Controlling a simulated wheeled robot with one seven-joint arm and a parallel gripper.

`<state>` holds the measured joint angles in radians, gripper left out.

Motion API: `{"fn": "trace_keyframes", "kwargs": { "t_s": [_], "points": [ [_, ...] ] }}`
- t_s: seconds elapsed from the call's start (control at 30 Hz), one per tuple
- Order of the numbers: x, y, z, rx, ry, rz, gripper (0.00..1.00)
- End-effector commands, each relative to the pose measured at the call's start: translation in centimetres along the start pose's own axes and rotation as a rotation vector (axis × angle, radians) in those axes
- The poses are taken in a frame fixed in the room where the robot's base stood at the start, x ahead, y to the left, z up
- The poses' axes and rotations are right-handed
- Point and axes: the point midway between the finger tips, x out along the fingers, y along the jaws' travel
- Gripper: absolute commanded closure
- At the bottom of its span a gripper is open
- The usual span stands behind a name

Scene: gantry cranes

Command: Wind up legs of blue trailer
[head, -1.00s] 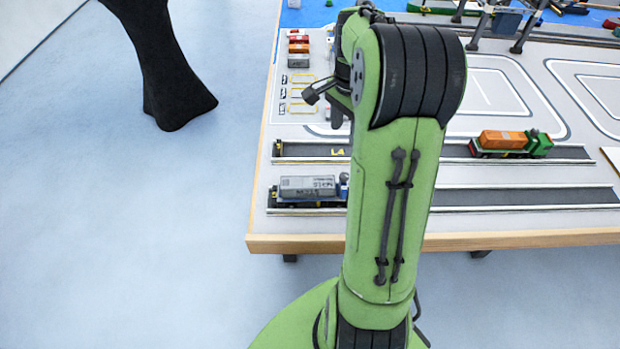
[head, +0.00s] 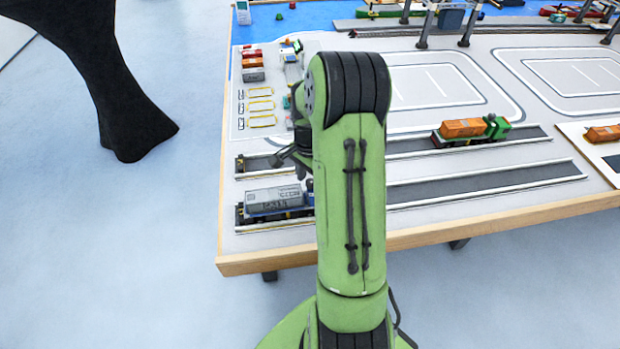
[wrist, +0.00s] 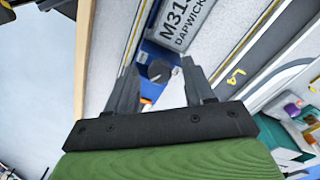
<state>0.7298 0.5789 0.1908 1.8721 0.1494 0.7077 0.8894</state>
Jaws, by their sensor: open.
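The blue trailer (head: 296,210) stands in the near lane at the table's left end and carries a grey container (head: 270,199). My arm hides what lies just right of it. In the wrist view the blue trailer (wrist: 150,50) shows close up, with the container's lettered side (wrist: 183,22) beside it. A round dark knob (wrist: 159,71) shows at the trailer's blue end. My gripper (wrist: 158,66) is open, with one finger on each side of the knob in the picture. I cannot tell whether the fingers touch it. The trailer's legs are not clearly visible.
An orange-loaded truck with a green cab (head: 470,130) stands in the far lane. Small vehicles and containers (head: 252,64) stand at the back left. A dark flared column (head: 110,90) rises left of the table. The near lane right of my arm is clear.

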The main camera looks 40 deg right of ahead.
Motion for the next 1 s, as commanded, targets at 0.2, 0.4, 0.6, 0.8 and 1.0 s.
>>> {"fn": "trace_keyframes", "kwargs": {
  "t_s": [0.2, 0.4, 0.6, 0.8, 1.0],
  "points": [
    [-0.08, -0.01, 0.0, 0.0, 0.0, 0.0, 0.59],
    [-0.1, -0.01, 0.0, 0.0, 0.0, 0.0, 0.9],
    [-0.11, -0.02, 0.0, -0.003, 0.0, 0.0, 1.0],
    [-0.13, -0.02, 0.01, -0.043, 0.0, 0.001, 1.0],
    [-0.16, -0.04, 0.03, -0.156, 0.0, 0.004, 1.0]
  ]
}}
